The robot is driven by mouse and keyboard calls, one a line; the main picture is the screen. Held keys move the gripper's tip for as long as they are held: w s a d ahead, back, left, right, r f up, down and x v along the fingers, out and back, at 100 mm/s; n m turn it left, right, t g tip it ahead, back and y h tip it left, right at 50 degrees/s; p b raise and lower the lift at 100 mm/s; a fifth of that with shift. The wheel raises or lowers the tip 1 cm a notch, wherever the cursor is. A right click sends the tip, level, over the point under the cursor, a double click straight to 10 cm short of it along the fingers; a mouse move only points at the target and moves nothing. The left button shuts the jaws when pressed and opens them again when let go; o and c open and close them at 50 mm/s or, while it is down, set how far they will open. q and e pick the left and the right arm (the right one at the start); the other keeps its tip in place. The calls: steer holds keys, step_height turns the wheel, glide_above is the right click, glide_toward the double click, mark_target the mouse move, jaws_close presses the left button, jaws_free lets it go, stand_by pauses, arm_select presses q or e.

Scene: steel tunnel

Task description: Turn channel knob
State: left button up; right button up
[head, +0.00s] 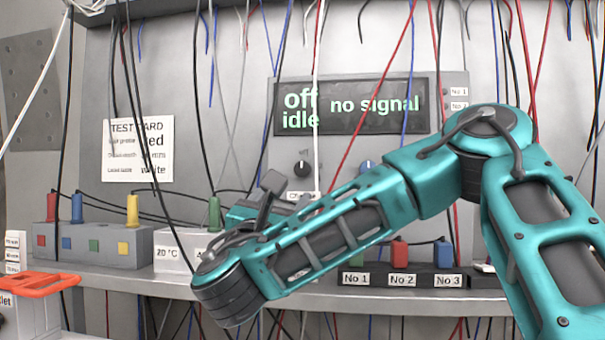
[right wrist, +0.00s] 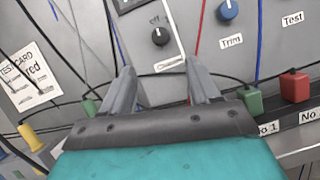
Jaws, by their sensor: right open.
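The channel knob (head: 302,168) is a round black knob on the grey panel, under the word "off" and below the display. In the right wrist view the knob (right wrist: 160,36) stands beyond the fingertips, roughly centred between them. My right gripper (right wrist: 160,72) is open, with nothing between its fingers and a visible gap to the knob. In the head view the right gripper (head: 272,190) is partly hidden by my own arm, below and left of the knob. The display (head: 350,106) reads "off idle" and "no signal". My left gripper is not in view.
A blue Trim knob (right wrist: 228,10) sits right of the black knob. Hanging wires, including a red one (head: 372,90), cross the panel. Coloured plugs stand on the grey box (head: 120,245) at left and the black blocks (head: 425,277) at right. An orange handle (head: 42,284) is lower left.

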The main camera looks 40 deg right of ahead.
mark_target(302, 170)
steer(key=p+x, duration=0.4)
steer(key=x, duration=0.7)
steer(key=shift+d+r, duration=0.15)
steer(key=shift+d, duration=0.05)
steer(key=shift+w+d+r, duration=0.15)
steer(key=shift+w+d, duration=0.2)
steer(key=shift+d, duration=0.05)
